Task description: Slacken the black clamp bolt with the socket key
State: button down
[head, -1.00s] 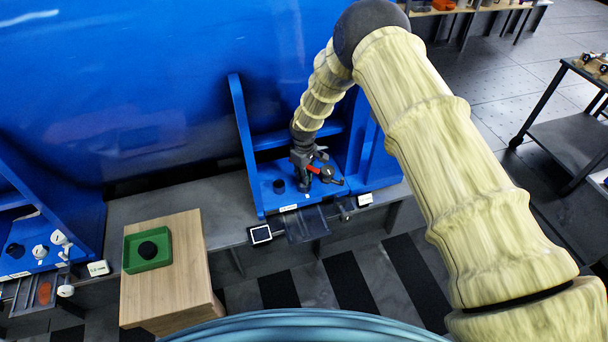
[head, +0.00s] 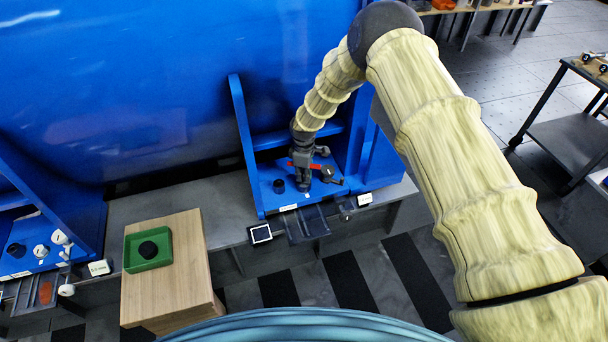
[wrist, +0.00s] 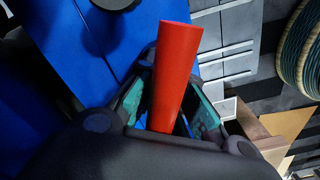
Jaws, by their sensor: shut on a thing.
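My gripper (head: 304,182) is low over the blue fixture's base plate in the head view. In the wrist view it (wrist: 170,112) is shut on the red handle (wrist: 176,65) of the socket key, between teal-lined fingers. In the head view a bit of the red handle (head: 315,167) shows beside my gripper; the key's socket end is hidden. A short black cylinder (head: 279,186) stands on the plate left of my gripper, and a dark round part (head: 327,172) is just right of it. I cannot tell which black part is the clamp bolt, or whether the key touches it.
Blue upright walls (head: 243,145) flank the fixture. A green tray (head: 131,255) with a black round piece (head: 148,250) sits on a wooden block (head: 190,270) at the left. A small framed display (head: 260,234) and a dark tray (head: 307,225) are at the bench's front. Another blue fixture is far left.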

jog(key=shift+n, duration=0.5)
jog(key=shift+n, duration=1.4)
jog(key=shift+n, duration=1.4)
jog(key=shift+n, duration=1.4)
jog(key=shift+r+m, duration=0.1)
jog(key=shift+m, duration=0.2)
